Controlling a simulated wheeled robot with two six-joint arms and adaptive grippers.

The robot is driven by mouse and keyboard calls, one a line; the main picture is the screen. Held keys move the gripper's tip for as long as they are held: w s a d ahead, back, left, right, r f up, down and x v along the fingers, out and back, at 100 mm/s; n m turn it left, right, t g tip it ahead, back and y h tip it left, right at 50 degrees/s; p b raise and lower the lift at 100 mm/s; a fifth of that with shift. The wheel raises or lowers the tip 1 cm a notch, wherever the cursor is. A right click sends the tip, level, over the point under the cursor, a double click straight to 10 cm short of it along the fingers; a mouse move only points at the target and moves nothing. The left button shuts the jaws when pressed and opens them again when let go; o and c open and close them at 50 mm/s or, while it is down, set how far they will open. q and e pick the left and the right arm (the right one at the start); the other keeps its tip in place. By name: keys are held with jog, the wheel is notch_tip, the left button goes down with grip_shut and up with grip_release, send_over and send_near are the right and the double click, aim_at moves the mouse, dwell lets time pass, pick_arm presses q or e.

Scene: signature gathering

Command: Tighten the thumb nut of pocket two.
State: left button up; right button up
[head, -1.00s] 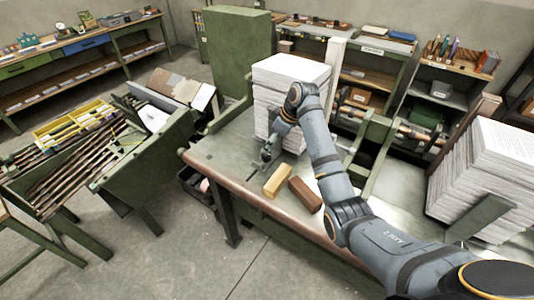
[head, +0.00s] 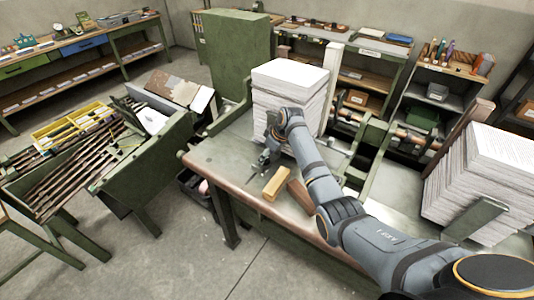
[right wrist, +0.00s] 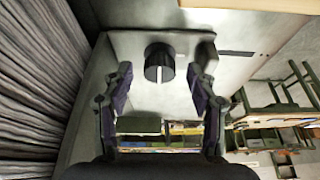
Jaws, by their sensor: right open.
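The thumb nut (right wrist: 158,64) is a dark round knob with a white line across its face, on a pale grey plate (right wrist: 125,45) in the right wrist view. My right gripper (right wrist: 159,78) is open, with one finger on each side of the nut and visible gaps between. In the head view my right gripper (head: 262,158) is low over the bench, in front of a tall paper stack (head: 290,75); the nut is too small to make out there. Which pocket this is cannot be read. My left gripper is not in view.
A yellow block (head: 277,184) and a brown block (head: 299,195) lie on the bench (head: 215,160) near the gripper. Paper sheets (right wrist: 40,75) stand close on the left in the wrist view. A second paper stack (head: 485,175) stands at right.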

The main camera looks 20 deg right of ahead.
jog(key=c, duration=1.2)
jog(key=shift+o, duration=0.2)
